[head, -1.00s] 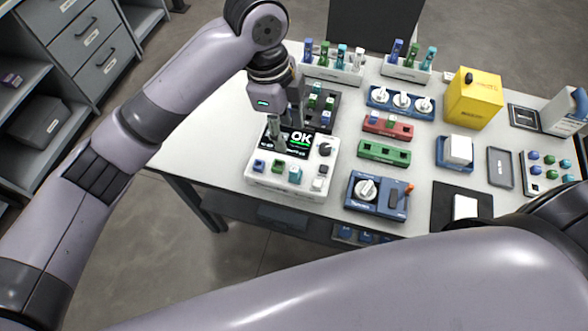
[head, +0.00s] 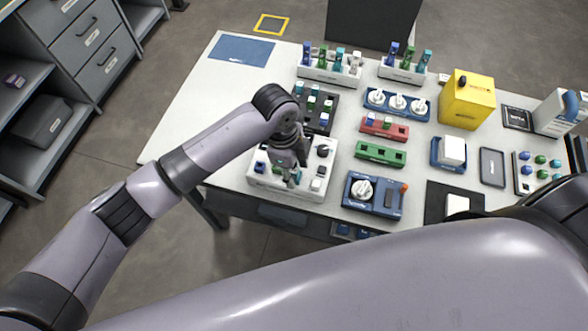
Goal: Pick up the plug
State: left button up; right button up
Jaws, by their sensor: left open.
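My left gripper (head: 293,178) is open and points down over the front part of a white device (head: 262,183). Small coloured plugs sit along the device's front: a blue plug (head: 260,167) at the left and a white-topped one (head: 316,184) at the right. The fingers and wrist hide the plugs between them and most of the device's screen. I cannot tell whether the fingers touch a plug. Which plug the task means is not clear from the view. My right arm crosses the foreground, but its gripper is not visible.
Racks of coloured plugs (head: 331,72) (head: 404,75) stand at the back. A black block (head: 325,125) with plugs is just behind the device. Red (head: 385,128) and green (head: 379,153) blocks, a blue unit (head: 373,205) and a yellow container (head: 466,106) lie right.

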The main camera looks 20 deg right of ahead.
pick_arm(q)
jog(key=shift+f, duration=0.1)
grip_shut()
dwell(0.5)
notch_tip(320, 180, up, 20)
jog(key=b, duration=0.3)
dwell(0.4)
jog(key=c, duration=0.6)
grip_release()
grip_shut()
